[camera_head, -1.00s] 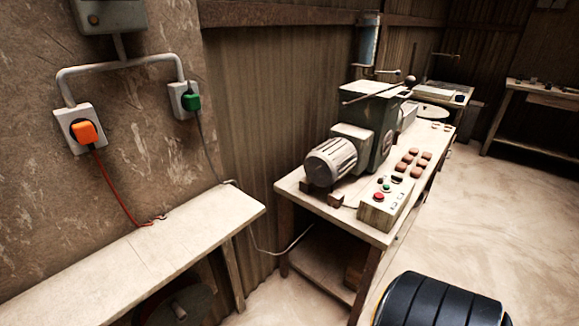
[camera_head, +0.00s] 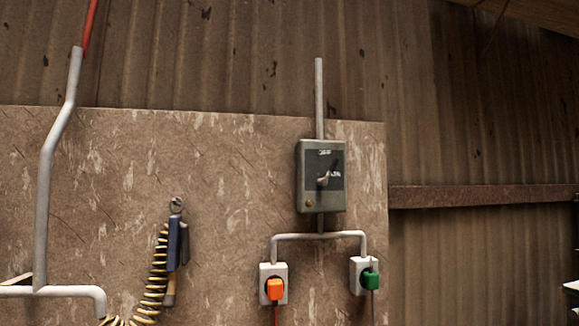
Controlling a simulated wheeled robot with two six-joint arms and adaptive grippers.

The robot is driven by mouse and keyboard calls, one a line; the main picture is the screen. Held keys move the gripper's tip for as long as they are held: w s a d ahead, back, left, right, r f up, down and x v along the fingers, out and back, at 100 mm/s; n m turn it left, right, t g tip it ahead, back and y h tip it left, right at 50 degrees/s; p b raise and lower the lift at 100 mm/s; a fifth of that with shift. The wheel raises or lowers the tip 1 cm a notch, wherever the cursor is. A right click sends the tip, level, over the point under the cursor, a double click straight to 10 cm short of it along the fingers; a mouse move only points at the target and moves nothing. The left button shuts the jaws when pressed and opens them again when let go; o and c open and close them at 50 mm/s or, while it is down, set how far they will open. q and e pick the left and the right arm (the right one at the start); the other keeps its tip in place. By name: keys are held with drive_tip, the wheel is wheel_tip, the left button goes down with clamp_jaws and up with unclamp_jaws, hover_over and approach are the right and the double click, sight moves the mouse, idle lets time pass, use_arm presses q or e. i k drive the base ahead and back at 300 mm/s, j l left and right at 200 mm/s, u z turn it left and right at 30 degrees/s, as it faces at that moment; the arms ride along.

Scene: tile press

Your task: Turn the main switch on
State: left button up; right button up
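The main switch is a grey-green box (camera_head: 311,176) on the wall panel, right of the middle of the head view. A dark plate with a light handle (camera_head: 323,180) is on its front. The lettering and the handle's exact setting are too small to read. A small orange-brown spot (camera_head: 309,203) is at its lower left. Neither gripper is in view.
A coiled yellow hose and blue tool (camera_head: 173,245) hang to the left. The space before the switch looks clear.

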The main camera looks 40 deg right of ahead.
sight(323, 182)
drive_tip(key=k+l+u, duration=0.25)
drive_tip(key=l, duration=0.3)
drive_tip(key=k+l+u, duration=0.25)
drive_tip(key=l, duration=0.3)
drive_tip(key=k+l+u, duration=0.25)
drive_tip(key=k+l, duration=0.15)
drive_tip(key=k, duration=0.05)
